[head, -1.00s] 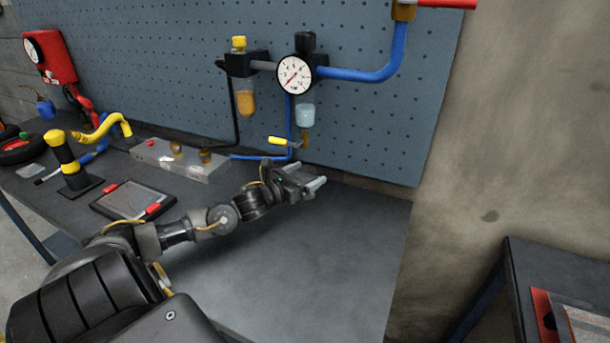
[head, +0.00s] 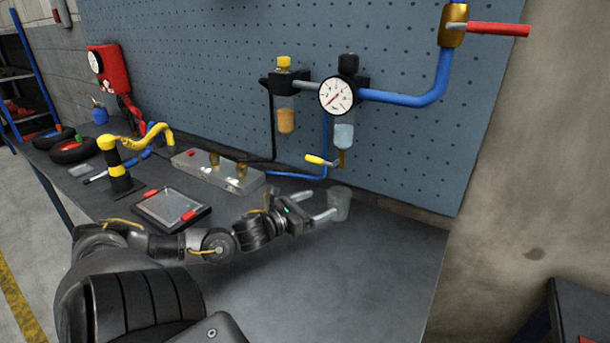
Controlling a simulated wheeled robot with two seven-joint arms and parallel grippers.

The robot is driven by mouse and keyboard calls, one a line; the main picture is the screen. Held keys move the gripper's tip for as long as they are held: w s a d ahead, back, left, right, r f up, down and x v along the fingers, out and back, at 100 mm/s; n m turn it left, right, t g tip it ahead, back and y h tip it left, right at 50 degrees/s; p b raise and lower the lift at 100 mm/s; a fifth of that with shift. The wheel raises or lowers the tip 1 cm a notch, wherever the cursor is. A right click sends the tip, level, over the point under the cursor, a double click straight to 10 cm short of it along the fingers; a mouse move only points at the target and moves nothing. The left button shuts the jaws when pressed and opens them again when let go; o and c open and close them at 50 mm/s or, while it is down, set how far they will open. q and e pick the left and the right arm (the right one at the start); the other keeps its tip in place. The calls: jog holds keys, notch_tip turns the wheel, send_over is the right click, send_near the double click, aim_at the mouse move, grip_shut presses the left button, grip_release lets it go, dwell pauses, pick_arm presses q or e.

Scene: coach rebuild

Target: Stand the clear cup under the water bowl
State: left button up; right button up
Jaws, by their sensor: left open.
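The clear cup (head: 341,203) stands upright on the bench near the foot of the pegboard. The water bowl (head: 344,136) hangs below the gauge, with a brass drain and a yellow-handled lever at its lower end. In the picture the cup is straight below this drain, with a gap between them. My left gripper (head: 326,204) is open, its fingers pointing right at the cup. The fingertips are at the cup's near left side; I cannot tell whether they touch it. My right gripper is not in view.
An amber bowl (head: 286,115) hangs left of the round gauge (head: 337,96). A grey block (head: 218,172) with brass fittings and a dark tray (head: 160,209) lie left of my gripper. The bench (head: 350,275) is bare at the front right.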

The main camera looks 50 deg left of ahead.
pick_arm(q)
jog(key=shift+s+a, duration=0.1)
jog(key=shift+s, duration=1.5)
